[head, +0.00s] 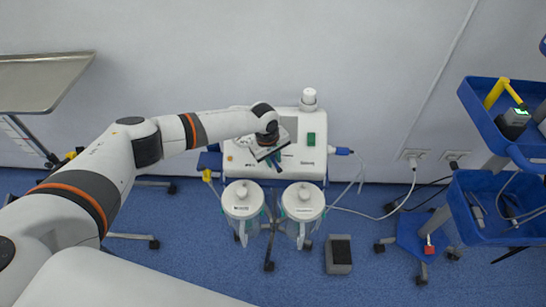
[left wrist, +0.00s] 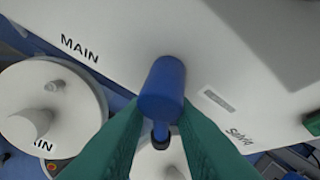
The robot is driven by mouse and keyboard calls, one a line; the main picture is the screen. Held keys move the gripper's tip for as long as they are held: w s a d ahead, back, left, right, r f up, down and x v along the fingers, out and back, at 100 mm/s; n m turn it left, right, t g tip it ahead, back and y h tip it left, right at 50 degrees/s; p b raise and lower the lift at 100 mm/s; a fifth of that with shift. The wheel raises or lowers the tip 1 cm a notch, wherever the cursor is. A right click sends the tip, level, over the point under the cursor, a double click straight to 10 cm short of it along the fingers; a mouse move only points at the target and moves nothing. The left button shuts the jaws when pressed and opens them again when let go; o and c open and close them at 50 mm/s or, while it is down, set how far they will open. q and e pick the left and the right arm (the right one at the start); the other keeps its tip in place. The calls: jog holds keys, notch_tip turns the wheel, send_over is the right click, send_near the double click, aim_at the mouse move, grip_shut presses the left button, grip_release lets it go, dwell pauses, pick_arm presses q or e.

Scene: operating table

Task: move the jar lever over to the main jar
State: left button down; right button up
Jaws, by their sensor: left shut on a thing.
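The jar lever is a blue knob (left wrist: 163,85) with a darker stem, on the white suction unit (head: 308,160). My left gripper (head: 275,162) is over the unit's front; its green fingers (left wrist: 160,120) are shut on the lever in the left wrist view. The lever stands roughly midway between the two jars. The main jar (head: 243,198) is the left one, with a white lid; in the left wrist view its lid (left wrist: 50,110) shows part of its label, below the word MAIN on the unit. The right jar (head: 303,200) has a similar lid.
A grey foot pedal (head: 339,252) lies on the blue floor to the right of the jars. A blue trolley (head: 485,215) stands at the far right, with a cable running from the wall sockets (head: 415,155). A metal tray table (head: 45,82) is at the upper left.

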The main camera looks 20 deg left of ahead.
pick_arm(q)
jog(key=shift+s+d+r+m+y+p, duration=0.15)
jog(key=shift+m+y+p, duration=0.25)
jog(key=shift+m+p, duration=0.9)
jog(key=shift+m+g+y+p, duration=0.3)
jog(key=shift+g+y+p, duration=0.15)
jog(key=shift+p, duration=0.35)
jog(key=m+y, duration=0.1)
jog(key=m, duration=0.1)
jog(key=m+y, duration=0.1)
jog(key=shift+a+f+m+y, duration=0.2)
jog(key=shift+a+m+y, duration=0.1)
jog(key=shift+m, duration=0.1)
jog(key=m, duration=0.1)
jog(key=m+y, duration=0.1)
jog(key=m, duration=0.1)
jog(key=m+t+y, duration=0.1)
jog(key=shift+a+m+p, duration=0.25)
jog(key=shift+m+p, duration=0.05)
jog(key=shift+p, duration=0.1)
jog(key=shift+y, duration=0.25)
jog(key=c, duration=1.5)
grip_release()
